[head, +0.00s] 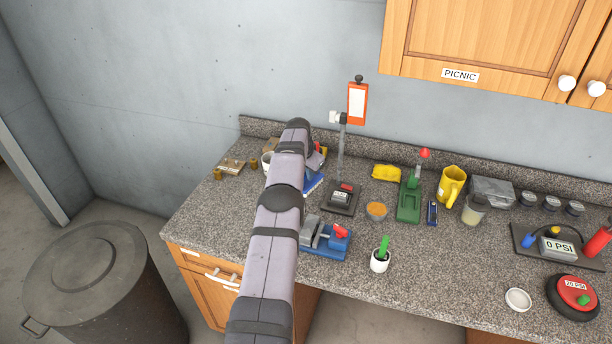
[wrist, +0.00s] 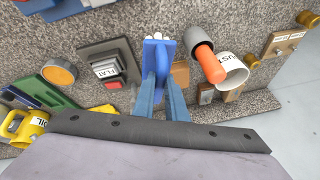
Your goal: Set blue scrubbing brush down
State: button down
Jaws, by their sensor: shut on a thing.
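The blue scrubbing brush (wrist: 158,52) has white bristles that show at the top left of its head in the wrist view. My gripper (wrist: 162,85) is shut on it, with one finger on each side of the blue body. In the head view, part of the blue brush (head: 312,181) shows just right of my arm, over the back left of the counter, with a pale bristle edge. My arm hides most of my gripper there. I cannot tell whether the brush touches the granite counter (head: 215,215).
A stand with a FLAT label (wrist: 110,70) is beside the brush. On the other side, a white mug (wrist: 235,72) and an orange-handled tool (wrist: 209,62) stand close. A blue and grey vise (head: 325,240) is nearer the front. Bare granite lies left of my arm.

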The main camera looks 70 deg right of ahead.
aim_at(307, 184)
dwell(0.6)
jog(key=shift+f+b, duration=1.65)
jog(key=shift+f, duration=0.8)
jog(key=shift+f, duration=0.2)
jog(key=shift+f+b, duration=0.55)
jog(key=shift+f, duration=0.2)
jog(key=c, duration=1.7)
grip_release()
jog(key=shift+c, duration=0.6)
